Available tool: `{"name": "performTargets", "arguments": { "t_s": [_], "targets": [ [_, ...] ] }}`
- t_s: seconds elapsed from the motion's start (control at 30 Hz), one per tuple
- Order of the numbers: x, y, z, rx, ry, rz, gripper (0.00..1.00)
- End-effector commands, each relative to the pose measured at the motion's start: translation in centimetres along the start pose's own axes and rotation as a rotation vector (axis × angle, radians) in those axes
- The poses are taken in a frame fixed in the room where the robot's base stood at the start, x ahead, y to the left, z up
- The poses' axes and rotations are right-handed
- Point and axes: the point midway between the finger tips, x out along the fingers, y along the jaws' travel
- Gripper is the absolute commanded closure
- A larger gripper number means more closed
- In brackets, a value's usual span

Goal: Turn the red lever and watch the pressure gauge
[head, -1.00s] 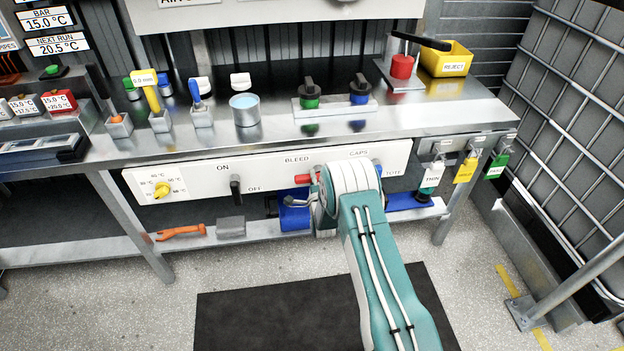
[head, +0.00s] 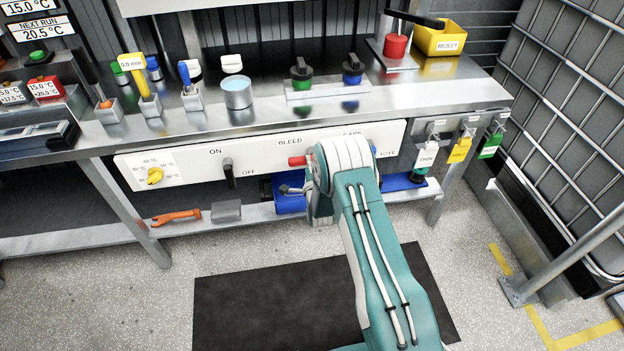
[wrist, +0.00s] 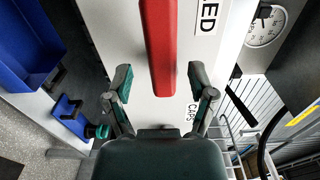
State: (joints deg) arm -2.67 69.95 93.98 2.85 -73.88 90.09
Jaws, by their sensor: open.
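The red lever (head: 298,161) sits on the white panel below the BLEED label, partly hidden by my arm in the head view. In the wrist view the red lever (wrist: 157,45) runs down from the top edge, its near end by the space between my fingers. My gripper (wrist: 160,82) is open, one finger on each side of that end, with nothing clasped. Whether it touches the lever I cannot tell. A round white gauge (wrist: 265,25) shows at the wrist view's upper right; its reading is too small to tell. I do not make out the gauge in the head view.
The panel also carries a yellow knob (head: 154,175) and a black ON/OFF lever (head: 228,172). Blue bins and an orange tool (head: 176,217) lie on the lower shelf. Tags (head: 460,149) hang at right. A caged tank (head: 570,110) stands right.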

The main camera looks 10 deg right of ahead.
Motion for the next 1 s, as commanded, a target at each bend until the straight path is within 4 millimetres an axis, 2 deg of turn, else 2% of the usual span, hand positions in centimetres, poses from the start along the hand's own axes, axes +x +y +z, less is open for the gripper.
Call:
{"name": "performTargets", "arguments": {
  "t_s": [0.3,0.5,1.0],
  "targets": [
    [-6.2,0.1,-0.1,0.0,0.001,0.003,0.29],
    [-8.9,0.2,-0.1,0.0,0.001,0.003,0.29],
    [-9.4,0.1,-0.1,0.001,0.002,0.001,0.29]
  ]
}}
